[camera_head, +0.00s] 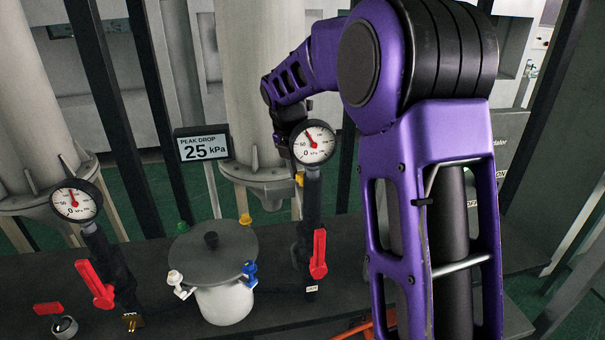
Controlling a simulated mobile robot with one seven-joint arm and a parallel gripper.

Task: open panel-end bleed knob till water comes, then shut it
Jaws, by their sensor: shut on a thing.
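My gripper (285,146) reaches down from the upper middle, behind the right gauge. Its fingertips are mostly hidden by the gauge and its post. It is shut on what looks like the bleed knob, a small yellow piece (299,179) just left of the post. Most of that knob is hidden, so I cannot tell how far it is turned. I see no water. The right gauge (313,143) has a white face and a red needle pointing to the upper left. A display (203,147) reads "PEAK DROP 25 kPa".
A lidded grey pot (224,302) with white, blue, green and yellow fittings stands on the dark bench. Red levers (318,255) (95,284) sit on the gauge posts. The left gauge (76,200) is alike. Dark uprights and large pale columns stand behind.

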